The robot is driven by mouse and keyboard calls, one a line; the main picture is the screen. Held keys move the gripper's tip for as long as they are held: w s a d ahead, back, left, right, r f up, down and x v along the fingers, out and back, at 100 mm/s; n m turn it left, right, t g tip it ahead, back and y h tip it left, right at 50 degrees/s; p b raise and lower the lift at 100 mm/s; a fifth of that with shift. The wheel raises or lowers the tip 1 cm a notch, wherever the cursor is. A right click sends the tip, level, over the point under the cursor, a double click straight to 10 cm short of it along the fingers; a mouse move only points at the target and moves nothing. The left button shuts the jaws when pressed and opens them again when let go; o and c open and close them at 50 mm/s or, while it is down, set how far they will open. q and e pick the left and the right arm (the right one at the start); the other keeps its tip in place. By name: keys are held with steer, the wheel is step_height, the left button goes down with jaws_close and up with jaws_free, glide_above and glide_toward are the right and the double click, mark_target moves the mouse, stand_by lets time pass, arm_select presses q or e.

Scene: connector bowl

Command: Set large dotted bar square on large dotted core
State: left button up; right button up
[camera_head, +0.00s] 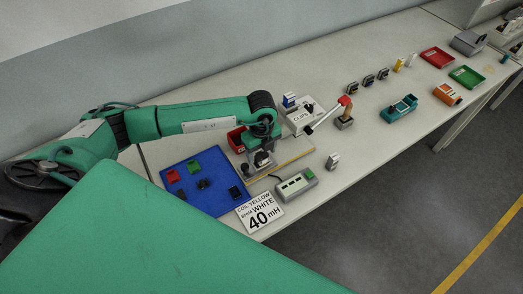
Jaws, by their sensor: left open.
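The large dotted bar and the large dotted core cannot be told apart for sure; dots are too small to see. Dark core-like pieces lie on the blue mat (213,204): one near its middle (203,184), one at its right side (235,192) and one at its left (181,194). My left gripper (262,163) points down just right of the mat, open, over a dark part on a grey fixture (247,171). The arm partly hides this spot, and I cannot tell whether the fingers touch that part. My right gripper is not in view.

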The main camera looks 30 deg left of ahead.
arm_select(q)
step_height(320, 180, up, 14)
steer(key=b, duration=0.4)
